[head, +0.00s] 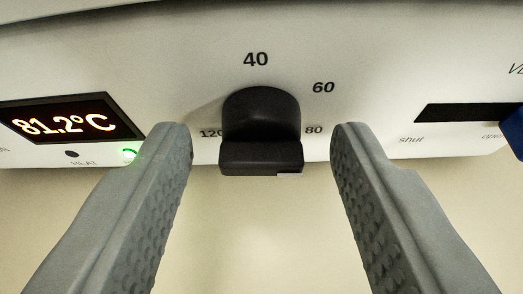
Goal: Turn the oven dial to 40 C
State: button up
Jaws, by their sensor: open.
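The oven dial (260,120) is a black knob on the pale front panel, in the upper middle of the head view. Printed around it are 40 above, 60 at upper right, 80 at right and a partly hidden 120 at left. A small white mark (289,175) shows at the lower right edge of the knob. My gripper (261,140) is open, with one grey ridged finger on each side of the dial and a gap between each finger and the knob. The display (58,118) reads 81.2°C.
A green light (130,153) glows under the display's right end, partly beside my left finger. At right a dark slot (468,113) has "shut" printed below it, and a blue part (513,130) is at the right edge. Below the panel is a plain cream surface.

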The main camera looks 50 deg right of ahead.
jog(key=shift+c, duration=0.5)
jog(key=c, duration=0.9)
jog(key=n+g+h, duration=0.1)
jog(key=n+g, duration=0.1)
jog(key=n, duration=0.1)
jog(key=shift+w+a, duration=0.15)
jog(key=n+h, duration=0.1)
jog(key=n+g+h, duration=0.1)
jog(key=n, duration=0.1)
jog(key=shift+w+a+f+n, duration=0.1)
jog(key=shift+f+n, duration=0.05)
jog(key=shift+n, duration=0.15)
jog(key=n+h, duration=0.2)
jog(key=n, duration=0.1)
jog(key=shift+f+g, duration=0.1)
jog(key=shift+g, duration=0.3)
jog(key=shift+f+n+h, duration=0.15)
jog(key=shift+n+h, duration=0.75)
jog(key=shift+n, duration=1.2)
jog(key=shift+w, duration=0.1)
